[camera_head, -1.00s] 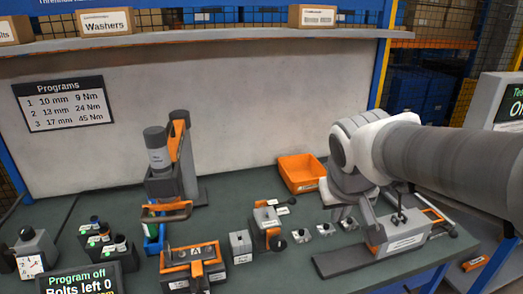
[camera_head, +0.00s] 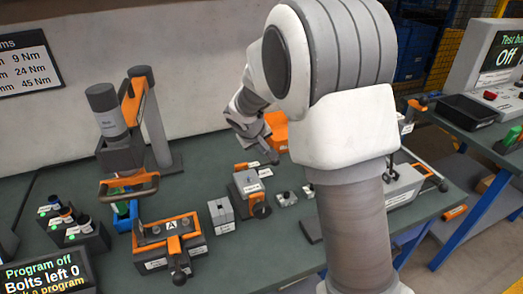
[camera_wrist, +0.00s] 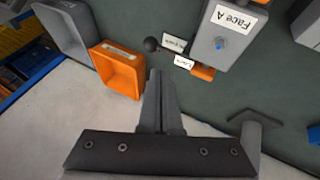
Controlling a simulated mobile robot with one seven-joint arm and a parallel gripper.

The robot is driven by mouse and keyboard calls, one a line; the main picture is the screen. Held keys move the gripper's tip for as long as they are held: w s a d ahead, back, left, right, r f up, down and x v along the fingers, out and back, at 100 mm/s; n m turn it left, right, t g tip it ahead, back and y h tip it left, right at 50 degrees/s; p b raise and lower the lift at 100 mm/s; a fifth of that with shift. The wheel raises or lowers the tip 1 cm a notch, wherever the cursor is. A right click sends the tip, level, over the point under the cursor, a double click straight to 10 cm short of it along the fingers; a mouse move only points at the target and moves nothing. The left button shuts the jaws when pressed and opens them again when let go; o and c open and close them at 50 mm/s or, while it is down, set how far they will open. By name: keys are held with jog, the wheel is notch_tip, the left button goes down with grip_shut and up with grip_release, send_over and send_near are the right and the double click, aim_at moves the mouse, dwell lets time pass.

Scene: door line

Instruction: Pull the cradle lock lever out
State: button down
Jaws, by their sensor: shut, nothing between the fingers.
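The cradle is a grey block on an orange base (camera_head: 247,184) on the bench; its top reads "Face A" in the wrist view (camera_wrist: 225,40). A lever with a black ball knob (camera_wrist: 151,44) sticks out from its side, beside two small white labels too small to read. A second dark knob (camera_head: 261,210) is at the cradle's front in the head view. My gripper (camera_wrist: 155,72) is shut and empty, its fingertips close to the ball knob in the picture; I cannot tell whether they touch. In the head view my gripper (camera_head: 265,151) is behind the cradle, partly hidden by my arm.
An orange bin (camera_wrist: 118,72) lies close beside my fingers. The orange-and-grey fixture marked A (camera_head: 168,240), a small grey block (camera_head: 221,215) and an upright tool stand (camera_head: 152,120) are to the left. My arm hides part of the bench's right side.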

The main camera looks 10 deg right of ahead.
aim_at(277, 159)
jog(key=x, duration=0.9)
jog(key=shift+f, duration=0.15)
jog(key=shift+d, duration=0.2)
jog(key=shift+w+d, duration=0.15)
jog(key=shift+d, duration=0.65)
jog(key=shift+w+d, duration=0.2)
jog(key=shift+d, duration=0.55)
jog(key=shift+a, duration=0.1)
